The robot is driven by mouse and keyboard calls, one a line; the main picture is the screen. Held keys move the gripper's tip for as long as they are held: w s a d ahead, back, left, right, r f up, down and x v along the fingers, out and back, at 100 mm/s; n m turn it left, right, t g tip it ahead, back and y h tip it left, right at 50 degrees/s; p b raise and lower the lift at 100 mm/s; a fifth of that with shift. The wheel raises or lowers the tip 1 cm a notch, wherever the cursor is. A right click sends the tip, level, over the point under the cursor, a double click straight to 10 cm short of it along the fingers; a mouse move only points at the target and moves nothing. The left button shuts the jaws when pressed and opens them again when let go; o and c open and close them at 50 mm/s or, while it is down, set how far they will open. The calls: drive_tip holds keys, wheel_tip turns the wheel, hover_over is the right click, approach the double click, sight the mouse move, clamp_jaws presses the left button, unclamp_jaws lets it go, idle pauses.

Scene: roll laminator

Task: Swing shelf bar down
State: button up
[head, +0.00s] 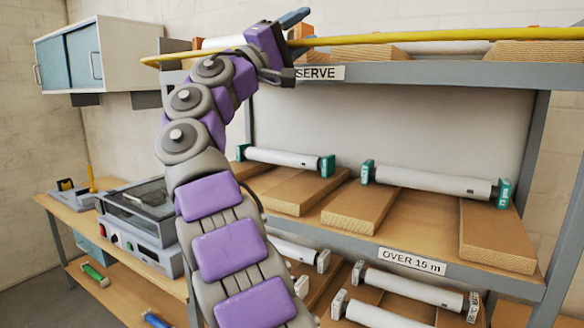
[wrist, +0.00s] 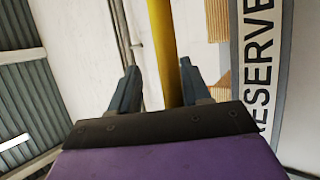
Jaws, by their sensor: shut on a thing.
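The shelf bar is a long yellow rod (head: 430,36) that runs nearly level across the front of the top shelf in the head view. Its left end reaches past my arm, and its right part leaves the picture. My gripper (head: 292,46) is at the bar near the left end of the top shelf, one finger above it and one below. In the wrist view the yellow bar (wrist: 166,45) passes between the two fingers of my gripper (wrist: 162,85), which are shut on it. The exact contact is partly hidden by the gripper body.
The grey top shelf (head: 430,73) with a "RESERVE" label is right behind the bar. Lower shelves hold white rolls (head: 432,181) on wooden boards. A laminator (head: 140,220) stands on a wooden bench at left, below a wall cabinet (head: 95,55).

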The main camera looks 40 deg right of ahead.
drive_tip(key=d+r+n+y+p, duration=0.1)
drive_tip(key=y+p, duration=0.1)
drive_tip(key=p, duration=0.3)
drive_tip(key=w+d+n+t+y+p, duration=0.1)
drive_tip(key=y+p, duration=0.1)
drive_tip(key=p, duration=0.2)
drive_tip(key=d+r+n+y+p, duration=0.1)
drive_tip(key=y+p, duration=0.1)
drive_tip(key=p, duration=0.3)
drive_tip(key=shift+w+r+n+t+p, duration=0.2)
drive_tip(key=shift+r+n+t+p, duration=0.1)
drive_tip(key=shift+t+p, duration=0.1)
drive_tip(key=a+f, duration=0.1)
drive_tip(key=a, duration=1.6)
drive_tip(key=s+d+f+n+t+y+b, duration=0.1)
drive_tip(key=d+f+n+y+b, duration=0.15)
drive_tip(key=f, duration=0.65)
drive_tip(key=s+d+f+n+y+b, duration=0.1)
drive_tip(key=s+d+f+y, duration=0.2)
drive_tip(key=f, duration=0.6)
drive_tip(key=s+a+f+y+b, duration=0.1)
drive_tip(key=s+f+y, duration=0.1)
drive_tip(key=s+f, duration=0.3)
drive_tip(key=s+a+f+m+g+y, duration=0.1)
drive_tip(key=s+f+y, duration=0.2)
drive_tip(key=f, duration=1.1)
drive_tip(key=shift+s+y+b, duration=0.35)
drive_tip(key=shift+s, duration=0.65)
drive_tip(key=shift+m, duration=0.25)
